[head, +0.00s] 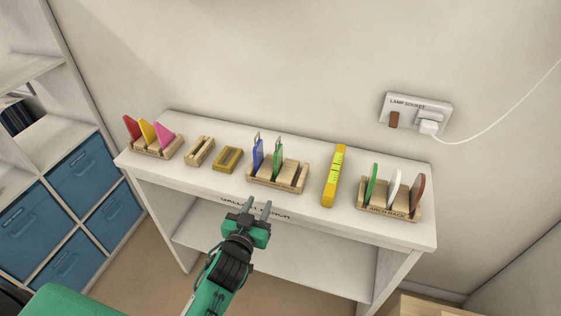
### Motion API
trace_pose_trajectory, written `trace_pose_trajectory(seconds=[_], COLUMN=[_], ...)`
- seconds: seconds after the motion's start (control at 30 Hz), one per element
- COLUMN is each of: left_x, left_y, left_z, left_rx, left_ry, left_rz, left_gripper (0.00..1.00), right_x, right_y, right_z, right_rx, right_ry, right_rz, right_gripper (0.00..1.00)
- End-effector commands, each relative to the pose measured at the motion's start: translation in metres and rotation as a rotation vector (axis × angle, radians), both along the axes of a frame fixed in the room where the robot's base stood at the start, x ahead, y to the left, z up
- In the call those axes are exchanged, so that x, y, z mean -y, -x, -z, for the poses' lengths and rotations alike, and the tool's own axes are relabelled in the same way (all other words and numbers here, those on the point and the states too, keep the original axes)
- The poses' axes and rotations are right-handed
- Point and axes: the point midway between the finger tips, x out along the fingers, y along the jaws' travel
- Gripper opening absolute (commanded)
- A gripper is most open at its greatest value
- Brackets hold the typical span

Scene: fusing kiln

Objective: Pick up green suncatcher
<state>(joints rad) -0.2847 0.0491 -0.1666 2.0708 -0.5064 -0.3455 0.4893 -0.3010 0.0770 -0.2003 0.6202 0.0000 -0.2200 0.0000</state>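A thin green piece with a small loop on top, which looks like the green suncatcher (278,157), stands upright in the middle wooden rack (285,181). A blue piece (258,155) of the same kind stands just left of it. My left gripper (258,206) is in front of the table's front edge, below and nearer than that rack. Its two fingers are apart with nothing between them, pointing toward the rack. It is apart from the green piece. My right gripper is not in view.
Another green piece (372,183) stands with a white and a brown one in the arch rack (392,212). A yellow ruler-like bar (333,176) stands right of the middle rack. Two small wooden holders (227,159) and a rack of coloured pieces (158,152) are left.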

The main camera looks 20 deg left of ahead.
Motion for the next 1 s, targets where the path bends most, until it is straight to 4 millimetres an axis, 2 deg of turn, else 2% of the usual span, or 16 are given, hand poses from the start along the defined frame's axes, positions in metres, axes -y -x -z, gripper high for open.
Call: trace_pose_trajectory(seconds=[0.1,0.27,0.7,1.0], left_x=[0.005,0.007,0.010,0.010], left_y=[-0.005,-0.012,-0.079,-0.099], left_z=[-0.017,-0.025,-0.025,-0.024], left_rx=[0.065,0.095,0.094,0.093], left_ry=[0.007,0.009,0.008,0.008], left_rz=[0.016,0.026,0.026,0.026], left_gripper=[0.35,0.35,0.35,0.35], right_x=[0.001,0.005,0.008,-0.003], right_y=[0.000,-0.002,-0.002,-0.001], right_z=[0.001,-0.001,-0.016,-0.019], right_rx=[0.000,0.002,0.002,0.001], right_ry=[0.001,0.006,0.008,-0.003], right_rz=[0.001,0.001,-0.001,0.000], right_gripper=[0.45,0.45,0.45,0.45])
